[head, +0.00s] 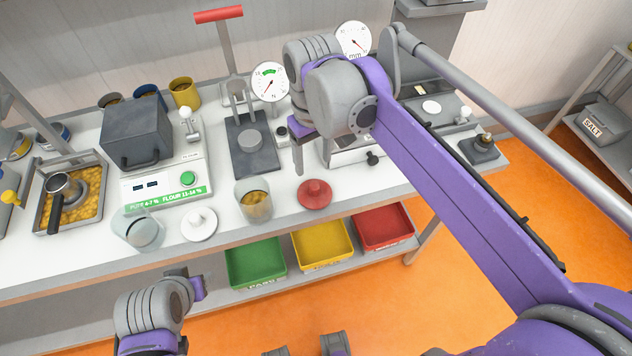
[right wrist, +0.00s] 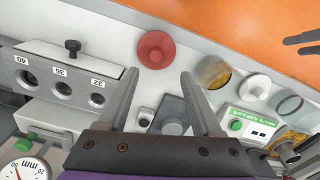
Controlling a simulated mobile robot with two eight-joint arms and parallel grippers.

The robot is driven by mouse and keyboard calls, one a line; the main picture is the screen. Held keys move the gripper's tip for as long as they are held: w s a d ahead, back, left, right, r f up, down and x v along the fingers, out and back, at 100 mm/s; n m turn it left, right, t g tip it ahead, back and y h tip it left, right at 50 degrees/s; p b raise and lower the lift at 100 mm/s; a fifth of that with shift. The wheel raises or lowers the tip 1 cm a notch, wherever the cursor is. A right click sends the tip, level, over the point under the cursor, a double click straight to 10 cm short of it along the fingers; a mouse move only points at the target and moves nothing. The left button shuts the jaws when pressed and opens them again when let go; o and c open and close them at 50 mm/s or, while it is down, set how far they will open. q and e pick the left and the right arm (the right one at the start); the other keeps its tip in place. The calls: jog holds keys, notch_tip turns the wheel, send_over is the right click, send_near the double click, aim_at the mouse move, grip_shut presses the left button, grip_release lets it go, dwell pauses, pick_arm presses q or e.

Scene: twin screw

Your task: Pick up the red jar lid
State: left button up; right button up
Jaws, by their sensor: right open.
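The red jar lid (head: 314,194) lies on the white bench top near its front edge, with a round knob on top. In the right wrist view the lid (right wrist: 156,49) lies beyond my fingertips, roughly in line with the gap between them. My right gripper (head: 297,158) hangs above the bench, behind and slightly left of the lid. In the right wrist view it (right wrist: 158,78) is open and empty, apart from the lid. My left gripper (head: 198,287) is low in front of the bench, far from the lid; its fingers are not clear.
A glass jar with yellow contents (head: 255,203) stands left of the red lid, with a white lid (head: 199,224) and an empty glass jar (head: 138,230) further left. A dark press stand (head: 250,150) is behind. Green, yellow and red bins (head: 384,228) sit below the front edge.

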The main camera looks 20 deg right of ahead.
send_over(314, 185)
notch_tip(314, 185, down, 4)
jog(key=shift+s+f, duration=0.15)
jog(key=shift+f, duration=0.1)
jog(key=shift+s+a+f, duration=0.1)
jog(key=shift+f, duration=0.2)
jog(key=f, duration=0.5)
jog(key=shift+w+f+b, duration=0.3)
grip_shut()
